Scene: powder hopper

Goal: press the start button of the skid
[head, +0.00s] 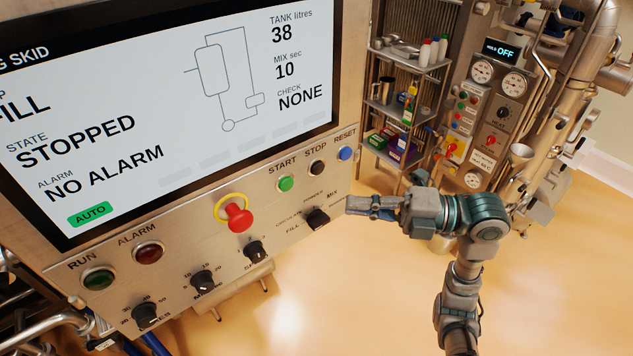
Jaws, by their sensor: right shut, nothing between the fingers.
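The start button (286,184) is a small green round button under the label START on the sloping steel panel (190,240). A black stop button (317,168) and a blue reset button (345,153) sit to its right. The screen (150,120) above reads STATE STOPPED and NO ALARM. My right gripper (350,204) is shut and empty, its fingers pointing left. In the picture its tips lie right of the black MIX selector knob (317,218) and below and right of the start button; I cannot tell the gap in depth. My left gripper does not show.
A red emergency stop (237,217) with a yellow ring stands out from the panel left of the start button. Dark knobs (255,251) line the lower panel. A shelf rack (400,100) and steel piping stand behind my right arm. The floor at right is clear.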

